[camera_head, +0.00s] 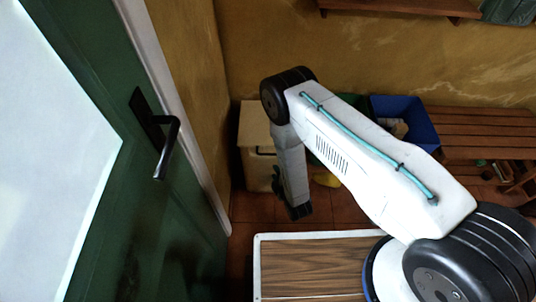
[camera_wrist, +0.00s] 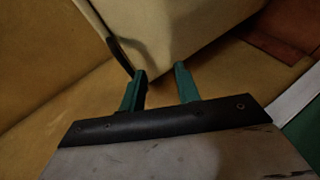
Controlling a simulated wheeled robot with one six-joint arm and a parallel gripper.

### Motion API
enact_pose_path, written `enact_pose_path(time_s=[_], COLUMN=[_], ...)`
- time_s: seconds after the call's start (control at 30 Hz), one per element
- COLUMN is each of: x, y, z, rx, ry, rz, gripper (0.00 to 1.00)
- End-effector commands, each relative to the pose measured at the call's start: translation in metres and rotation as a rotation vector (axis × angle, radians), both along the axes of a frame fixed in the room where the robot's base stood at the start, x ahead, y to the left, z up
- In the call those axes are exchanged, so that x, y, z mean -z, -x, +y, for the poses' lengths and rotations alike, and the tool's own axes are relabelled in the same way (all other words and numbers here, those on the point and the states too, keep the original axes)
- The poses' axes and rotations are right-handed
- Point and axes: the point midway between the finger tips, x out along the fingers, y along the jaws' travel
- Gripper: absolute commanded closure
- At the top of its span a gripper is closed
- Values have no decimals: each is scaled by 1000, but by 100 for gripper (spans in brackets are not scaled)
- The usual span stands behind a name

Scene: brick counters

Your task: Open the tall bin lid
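The tall bin (camera_head: 253,130) is a cream box in the corner by the yellow wall, with a dark slot near the top of its front. Its upper part looks like the lid, and it looks closed. My arm hides part of its right side. My gripper (camera_head: 277,180) is in front of the bin, below the slot. In the wrist view, my gripper (camera_wrist: 161,82) has its two green fingers apart with nothing held between them. A cream surface, likely the bin (camera_wrist: 170,35), is just beyond the tips, with a dark strip near the left finger. Contact cannot be told.
A green door (camera_head: 150,215) with a black handle (camera_head: 160,135) stands at the left. A blue crate (camera_head: 405,118) and a slatted wooden bench (camera_head: 490,135) are at the right. A yellow object (camera_head: 327,179) lies on the floor. A wood-topped surface (camera_head: 310,265) is in front.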

Motion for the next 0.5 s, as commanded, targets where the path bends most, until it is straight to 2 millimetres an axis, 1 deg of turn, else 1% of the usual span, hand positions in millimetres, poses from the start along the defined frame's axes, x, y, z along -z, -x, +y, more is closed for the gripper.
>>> enact_pose_path(time_s=[0.03, 0.1, 0.2, 0.33, 0.5], x=[-9, -21, -32, -35, -30], y=[-3, -8, -12, -22, -48], z=[2, 4, 6, 10, 20], rx=[-18, -34, -45, -49, -48], ry=[13, 29, 45, 50, 48], rz=[-76, -166, -243, -272, -270], gripper=[68, 68, 68, 68, 68])
